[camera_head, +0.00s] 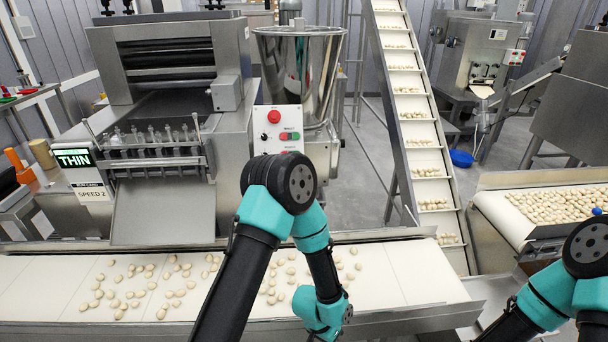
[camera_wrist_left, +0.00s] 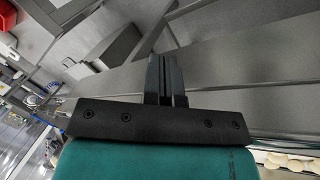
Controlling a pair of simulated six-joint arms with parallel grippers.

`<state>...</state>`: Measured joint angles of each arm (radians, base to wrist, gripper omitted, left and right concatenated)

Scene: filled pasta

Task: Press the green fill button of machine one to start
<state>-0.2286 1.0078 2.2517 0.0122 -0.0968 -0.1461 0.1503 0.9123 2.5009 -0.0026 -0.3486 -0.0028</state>
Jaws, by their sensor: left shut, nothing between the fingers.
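A white control panel (camera_head: 278,129) stands behind my left arm in the head view, on the left machine (camera_head: 175,60). My left arm's elbow is just in front of and below the panel. My left gripper (camera_wrist_left: 167,78) shows in the left wrist view, its fingers together and empty, with grey metal surfaces behind. It is hidden in the head view. My right arm is at the lower right; its gripper is out of view.
A white conveyor belt (camera_head: 408,272) with scattered pasta pieces runs beneath my left arm. A steel hopper (camera_head: 300,75) stands behind the panel. An inclined conveyor (camera_head: 410,100) rises at centre right. A sign (camera_head: 73,158) on the left reads THIN. Another pasta-covered belt (camera_head: 493,205) is at right.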

